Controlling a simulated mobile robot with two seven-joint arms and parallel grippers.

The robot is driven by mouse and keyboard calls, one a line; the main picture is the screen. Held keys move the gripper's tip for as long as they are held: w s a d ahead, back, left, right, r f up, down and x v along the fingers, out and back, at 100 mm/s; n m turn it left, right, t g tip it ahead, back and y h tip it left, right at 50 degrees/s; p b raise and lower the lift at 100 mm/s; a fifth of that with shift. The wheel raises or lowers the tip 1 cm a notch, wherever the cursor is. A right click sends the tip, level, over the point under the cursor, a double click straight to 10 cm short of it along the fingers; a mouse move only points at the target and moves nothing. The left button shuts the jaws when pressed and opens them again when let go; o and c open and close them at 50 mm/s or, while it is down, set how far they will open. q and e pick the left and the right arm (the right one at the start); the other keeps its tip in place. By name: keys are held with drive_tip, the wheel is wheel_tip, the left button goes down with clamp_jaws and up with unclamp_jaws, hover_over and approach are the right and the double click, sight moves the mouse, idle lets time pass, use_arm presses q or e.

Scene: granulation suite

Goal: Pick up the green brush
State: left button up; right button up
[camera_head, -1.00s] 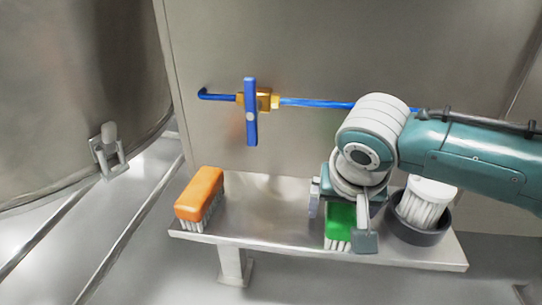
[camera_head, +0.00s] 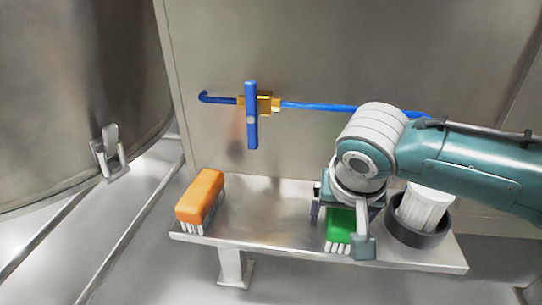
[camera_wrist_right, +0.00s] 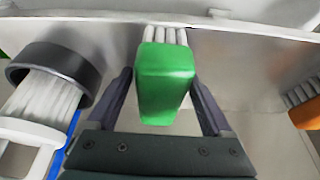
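The green brush (camera_head: 340,227) stands bristles down on the metal shelf, near its front edge, partly covered by my right gripper in the head view. My right gripper (camera_head: 339,229) is above the brush with one finger on each side of it. In the right wrist view the green brush (camera_wrist_right: 165,82) is between the two fingertips (camera_wrist_right: 161,80), with its bristles at the far side. The fingers are spread about as wide as the brush and look open; a narrow gap shows at the left finger. My left gripper is not in view.
An orange brush (camera_head: 201,195) stands at the left end of the shelf (camera_head: 270,225). A white brush (camera_head: 424,207) sits in a dark round holder (camera_head: 420,236) close to the right of my gripper. A blue valve handle (camera_head: 251,115) and pipe are on the wall behind.

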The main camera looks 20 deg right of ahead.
clamp_jaws()
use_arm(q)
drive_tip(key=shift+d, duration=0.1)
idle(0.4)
use_arm(e)
drive_tip(key=shift+r, duration=0.1)
